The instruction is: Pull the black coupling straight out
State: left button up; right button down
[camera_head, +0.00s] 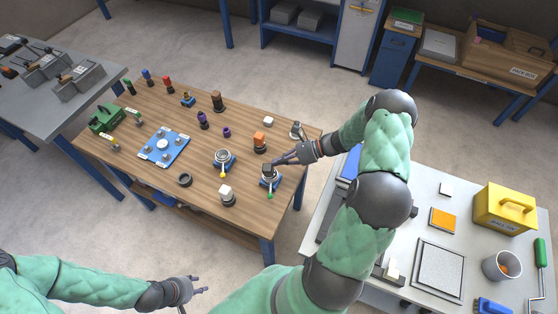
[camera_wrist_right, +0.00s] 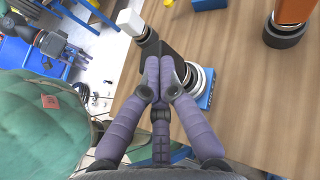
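The black coupling (camera_head: 267,168) sits on a silver ring (camera_head: 269,178) on a blue base with a green-tipped lever (camera_head: 270,195), near the right end of the wooden table. My right gripper (camera_head: 277,161) reaches it from the right, fingertips at the coupling. In the right wrist view, the fingers (camera_wrist_right: 160,62) lie close together against the dark coupling (camera_wrist_right: 178,48). The fingers cover part of it, so I cannot tell whether they clamp it. The silver ring (camera_wrist_right: 203,82) shows at their right. My left gripper (camera_head: 201,284) is open and empty, off the table's front.
A similar ring fixture (camera_head: 224,158) with a yellow-tipped lever stands to the left. A white block on a black base (camera_head: 227,196) stands in front, and an orange part (camera_head: 260,140) behind. A grey worktable (camera_head: 455,205) with a yellow case (camera_head: 505,207) is on the right.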

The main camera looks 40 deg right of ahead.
jog(key=shift+r+p, duration=1.25)
jog(key=shift+r, duration=0.6)
jog(key=c, duration=1.4)
grip_release()
jog(key=shift+c, duration=0.2)
jog(key=v, duration=1.2)
jog(key=shift+f, duration=0.2)
